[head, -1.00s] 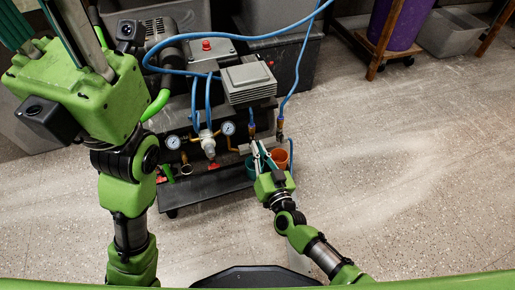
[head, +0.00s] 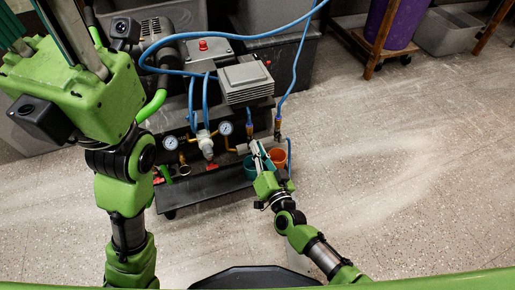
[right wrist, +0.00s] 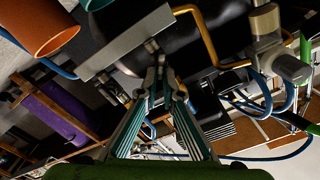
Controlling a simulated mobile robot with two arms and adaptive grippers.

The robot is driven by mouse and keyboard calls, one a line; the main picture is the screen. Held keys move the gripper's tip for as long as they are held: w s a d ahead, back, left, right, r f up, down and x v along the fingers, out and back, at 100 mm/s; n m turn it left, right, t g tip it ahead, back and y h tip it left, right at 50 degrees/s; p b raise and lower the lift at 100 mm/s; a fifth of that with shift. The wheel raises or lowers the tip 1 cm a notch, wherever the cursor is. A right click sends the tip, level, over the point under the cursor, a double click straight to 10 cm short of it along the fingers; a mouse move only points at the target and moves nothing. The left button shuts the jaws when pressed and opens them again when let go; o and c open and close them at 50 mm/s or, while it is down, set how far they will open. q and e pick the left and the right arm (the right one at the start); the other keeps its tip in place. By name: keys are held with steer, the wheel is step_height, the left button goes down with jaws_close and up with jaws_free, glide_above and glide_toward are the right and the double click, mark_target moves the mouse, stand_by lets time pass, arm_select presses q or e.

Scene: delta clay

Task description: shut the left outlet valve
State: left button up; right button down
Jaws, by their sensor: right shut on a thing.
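The left outlet valve (head: 249,131) is at the lower right front of the compressor unit, where a blue hose meets a fitting. My right gripper (head: 254,151) reaches up to it from the lower right and mostly covers its handle. In the right wrist view, the fingertips of my right gripper (right wrist: 160,68) are closed together on a small metal part, the valve's handle, beside a flat grey bar (right wrist: 128,43). How far the handle is turned cannot be told. My left arm fills the left of the head view; its fingertips are out of sight.
An orange cup (head: 278,158) and a green cup (head: 249,168) are close by my right gripper. Gauges (head: 226,128) and a regulator (head: 206,147) are to its left. A second hose fitting (head: 278,130) is to the right.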

steer(key=c, duration=2.2)
jaws_free()
step_height(320, 180, up, 10)
